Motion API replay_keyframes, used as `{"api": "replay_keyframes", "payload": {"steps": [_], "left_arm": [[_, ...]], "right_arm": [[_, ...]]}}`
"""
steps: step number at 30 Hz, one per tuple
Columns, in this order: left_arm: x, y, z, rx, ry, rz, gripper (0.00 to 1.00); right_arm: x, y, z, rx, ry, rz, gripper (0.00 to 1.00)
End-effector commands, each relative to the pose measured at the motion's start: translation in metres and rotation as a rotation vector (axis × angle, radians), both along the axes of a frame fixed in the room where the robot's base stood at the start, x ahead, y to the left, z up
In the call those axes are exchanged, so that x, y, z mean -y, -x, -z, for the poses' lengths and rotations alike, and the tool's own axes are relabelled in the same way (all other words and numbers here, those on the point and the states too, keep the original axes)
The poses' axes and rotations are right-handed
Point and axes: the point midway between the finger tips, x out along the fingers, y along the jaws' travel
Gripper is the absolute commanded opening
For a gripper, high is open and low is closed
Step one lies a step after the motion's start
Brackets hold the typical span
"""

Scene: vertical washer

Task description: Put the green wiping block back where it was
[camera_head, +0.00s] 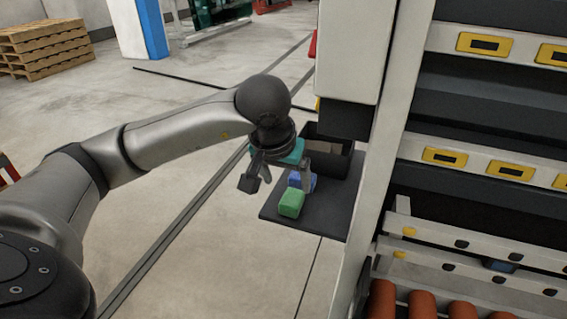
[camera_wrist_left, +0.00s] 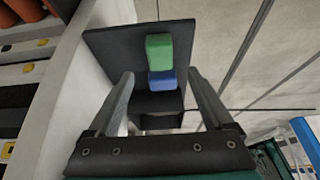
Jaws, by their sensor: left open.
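The green wiping block (camera_head: 291,203) lies on a flat black shelf (camera_head: 334,215) beside the machine. It also shows in the left wrist view (camera_wrist_left: 158,51). A blue block (camera_head: 303,181) sits right against or very close to it, and shows between the fingers in the left wrist view (camera_wrist_left: 162,80). My left gripper (camera_head: 279,180) is open, with its fingers spread and nothing between them. It hangs above the shelf and points down toward the blocks; in the left wrist view (camera_wrist_left: 161,76) both blocks appear beyond the fingertips. My right gripper is out of view.
An open black bin (camera_head: 333,158) stands on the shelf behind the blocks. The white machine housing (camera_head: 358,50) rises close to the right of my arm. A rack with yellow labels and orange rollers (camera_head: 422,305) fills the right side.

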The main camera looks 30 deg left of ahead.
Motion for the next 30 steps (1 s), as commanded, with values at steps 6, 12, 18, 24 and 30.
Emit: {"api": "replay_keyframes", "payload": {"steps": [6, 12, 18, 24, 30], "left_arm": [[0.002, 0.009, -0.024, 0.001, 0.000, 0.001, 0.85], [0.003, 0.012, -0.029, 0.000, -0.001, 0.000, 0.85], [0.003, 0.012, -0.029, -0.001, 0.000, 0.000, 0.85], [0.003, 0.012, -0.029, -0.001, 0.000, 0.000, 0.85], [0.005, 0.012, -0.027, -0.003, 0.010, 0.001, 0.85]], "right_arm": [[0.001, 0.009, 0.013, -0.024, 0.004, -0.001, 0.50], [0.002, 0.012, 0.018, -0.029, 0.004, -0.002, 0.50], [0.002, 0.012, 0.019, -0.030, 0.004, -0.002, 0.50], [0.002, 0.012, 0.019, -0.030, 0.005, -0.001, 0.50], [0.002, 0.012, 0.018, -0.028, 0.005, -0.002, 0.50]]}}
